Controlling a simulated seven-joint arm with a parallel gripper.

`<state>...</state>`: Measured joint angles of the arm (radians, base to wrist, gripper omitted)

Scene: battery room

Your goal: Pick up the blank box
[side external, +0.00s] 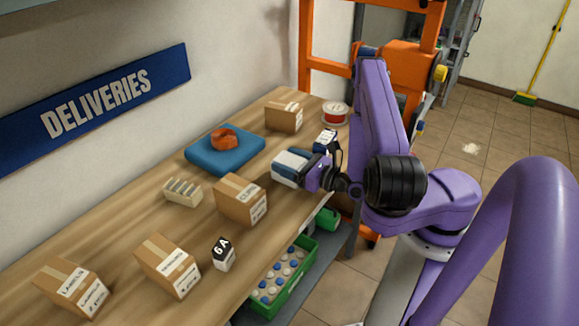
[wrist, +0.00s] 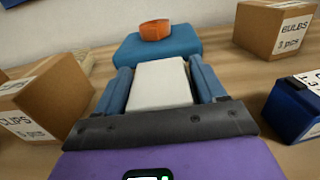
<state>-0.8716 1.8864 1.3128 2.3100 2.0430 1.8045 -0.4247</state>
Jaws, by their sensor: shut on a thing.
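The blank box is a plain white block with no lettering on the faces that show. In the side view the blank box (side external: 292,160) is at my gripper (side external: 290,168), over the right part of the wooden table. In the wrist view the blank box (wrist: 160,86) sits between the two blue fingers of my gripper (wrist: 162,80), which are shut on its sides. The fingers and palm hide part of it. I cannot tell whether its underside touches the table.
Labelled cardboard boxes stand around: clips (side external: 241,199), bulbs (side external: 284,117) and others at the near left. A blue cushion-like block (side external: 210,152) bears an orange item (side external: 224,139). A blue labelled item (wrist: 302,108) is close on my gripper's right. A green bottle crate (side external: 284,276) sits below the table edge.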

